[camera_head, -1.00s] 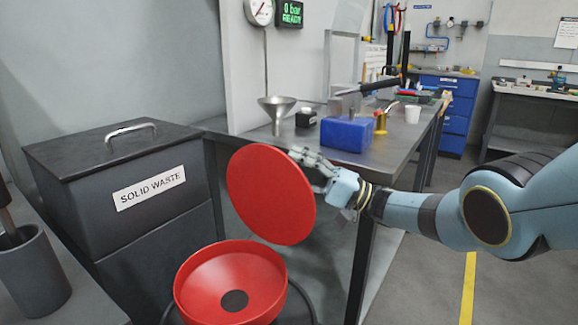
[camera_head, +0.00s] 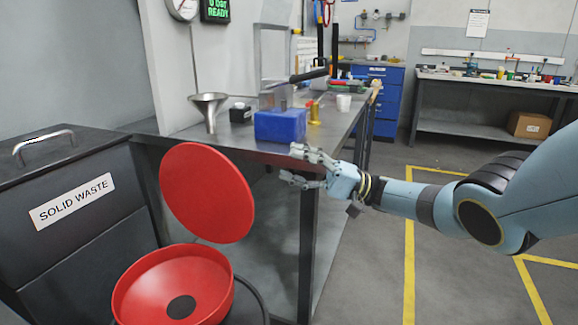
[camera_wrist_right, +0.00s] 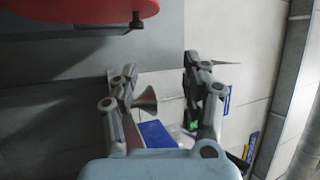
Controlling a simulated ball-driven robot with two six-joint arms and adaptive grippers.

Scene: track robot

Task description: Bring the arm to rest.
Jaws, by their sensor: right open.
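My right arm (camera_head: 405,197) comes in from the right in the head view and reaches left. My right gripper (camera_head: 306,168) is open and empty, with its fingers pointing left beside the workbench's front edge. It stands to the right of the raised red lid (camera_head: 207,192), with a gap between them in the head view. In the right wrist view, the open right gripper (camera_wrist_right: 158,88) shows two spread fingers with nothing between them. My left gripper is not in view.
The red funnel-shaped bin (camera_head: 208,291) stands below the lid. The solid waste cabinet (camera_head: 100,232) is at left. The workbench (camera_head: 262,147) carries a blue block (camera_head: 280,125), a metal funnel (camera_head: 208,108) and a white cup (camera_head: 343,102). Open floor (camera_head: 380,270) lies right of the bench.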

